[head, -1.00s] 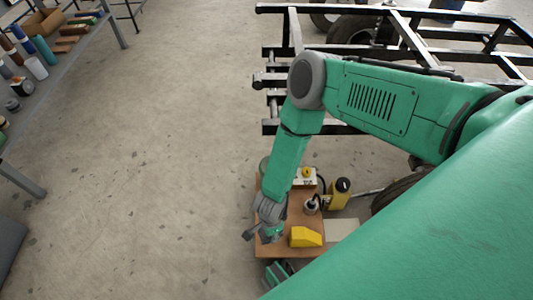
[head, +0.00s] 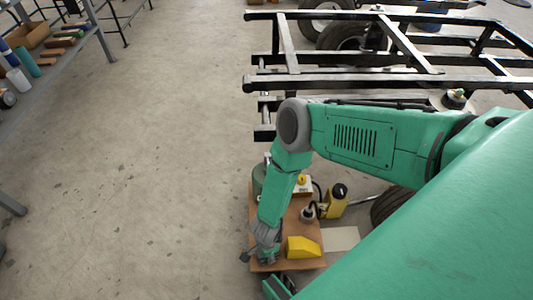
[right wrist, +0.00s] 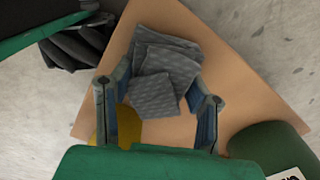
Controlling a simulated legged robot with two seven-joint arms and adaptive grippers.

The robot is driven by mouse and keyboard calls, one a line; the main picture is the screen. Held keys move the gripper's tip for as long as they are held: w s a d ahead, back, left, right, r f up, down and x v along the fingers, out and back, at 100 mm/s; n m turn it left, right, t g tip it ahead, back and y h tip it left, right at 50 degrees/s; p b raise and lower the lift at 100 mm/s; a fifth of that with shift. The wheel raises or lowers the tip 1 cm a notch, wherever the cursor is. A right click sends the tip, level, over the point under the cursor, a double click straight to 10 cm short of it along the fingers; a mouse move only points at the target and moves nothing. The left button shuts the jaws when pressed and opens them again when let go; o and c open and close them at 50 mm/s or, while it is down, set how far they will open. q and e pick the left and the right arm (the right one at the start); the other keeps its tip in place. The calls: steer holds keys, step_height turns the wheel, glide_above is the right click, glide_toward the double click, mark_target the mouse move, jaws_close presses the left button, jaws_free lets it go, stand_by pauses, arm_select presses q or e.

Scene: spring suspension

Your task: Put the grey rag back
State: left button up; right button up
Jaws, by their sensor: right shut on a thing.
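The grey rag (right wrist: 155,92) is a folded, patterned dark grey cloth in the right wrist view, lying in loose layers between the fingers of my right gripper (right wrist: 160,98). My right gripper is shut on it, over the brown wooden top (right wrist: 240,85). I cannot tell whether the rag touches the wood. In the head view my right gripper (head: 262,254) is at the near left edge of the wooden top (head: 298,264), and the rag is not made out there. My left gripper appears partly at the upper left of the right wrist view (right wrist: 75,42); its opening is unclear.
A yellow block (head: 303,247), a yellow container (head: 334,203) and a green cylinder (head: 259,181) stand close to my right gripper. A black metal frame (head: 350,83) with wheels lies beyond. Shelving (head: 60,60) stands at the far left. The floor between is clear.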

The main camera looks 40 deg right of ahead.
steer(key=shift+d+f, duration=0.15)
steer(key=shift+d, duration=0.05)
steer(key=o, duration=1.2)
steer(key=shift+d, duration=0.1)
steer(key=shift+a+r, duration=0.2)
steer(key=shift+a, duration=0.1)
arm_select(q)
step_height(320, 180, up, 6)
steer(key=p, duration=0.6)
steer(key=shift+d, duration=0.15)
arm_select(e)
step_height(320, 180, up, 12)
arm_select(q)
steer(key=shift+r, duration=0.1)
